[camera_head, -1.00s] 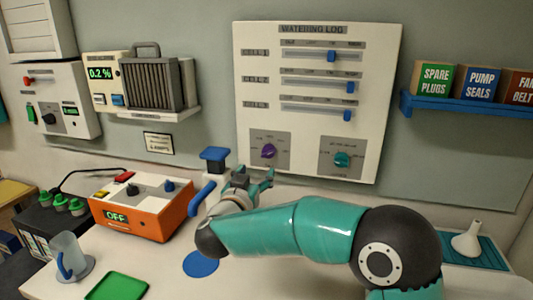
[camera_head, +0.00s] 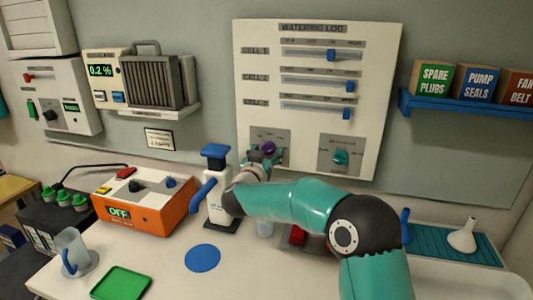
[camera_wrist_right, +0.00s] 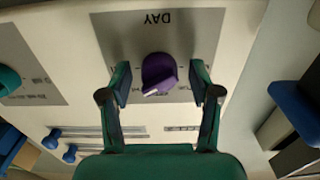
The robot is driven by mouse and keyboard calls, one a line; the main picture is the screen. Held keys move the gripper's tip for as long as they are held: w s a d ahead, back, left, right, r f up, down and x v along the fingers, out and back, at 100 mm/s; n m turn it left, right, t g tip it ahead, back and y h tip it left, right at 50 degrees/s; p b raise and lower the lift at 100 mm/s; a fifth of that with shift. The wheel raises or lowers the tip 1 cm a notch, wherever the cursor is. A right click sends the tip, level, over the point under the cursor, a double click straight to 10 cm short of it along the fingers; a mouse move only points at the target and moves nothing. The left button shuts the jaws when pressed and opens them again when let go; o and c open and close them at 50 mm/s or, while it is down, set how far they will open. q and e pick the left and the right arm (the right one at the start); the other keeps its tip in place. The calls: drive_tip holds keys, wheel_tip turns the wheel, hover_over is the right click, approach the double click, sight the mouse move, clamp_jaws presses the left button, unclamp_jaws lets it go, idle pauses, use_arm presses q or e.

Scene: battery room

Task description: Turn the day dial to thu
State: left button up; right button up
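The purple day dial (camera_head: 268,148) sits on a grey plate at the lower left of the white Watering Log board (camera_head: 378,60). In the right wrist view the dial (camera_wrist_right: 158,74) shows upside down under the word DAY, with a white pointer mark on its rim. My right gripper (camera_wrist_right: 160,82) is open, with one teal finger on each side of the dial and a gap visible on both sides. In the head view my right gripper (camera_head: 264,158) is at the dial and partly covers its plate. The small day labels are too blurred to read. My left gripper is out of view.
A teal dial (camera_head: 341,157) sits to the right on the same board, below three blue sliders. A blue-topped white pump bottle (camera_head: 216,200) stands close to my right wrist. An orange box (camera_head: 150,212) reading OFF stands farther left.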

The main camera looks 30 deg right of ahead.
drive_tip(key=c, duration=1)
drive_tip(key=shift+o, duration=0.2)
drive_tip(key=n+p, duration=0.1)
drive_tip(key=p, duration=0.2)
drive_tip(key=shift+r+n, duration=0.3)
drive_tip(key=shift+n, duration=0.1)
drive_tip(key=shift+f+n+p, duration=0.2)
drive_tip(key=shift+n+p, duration=0.1)
drive_tip(key=shift+p, duration=0.1)
drive_tip(key=o, duration=1.1)
drive_tip(key=shift+o, duration=0.2)
drive_tip(key=shift+s, duration=0.1)
drive_tip(key=v, duration=1.2)
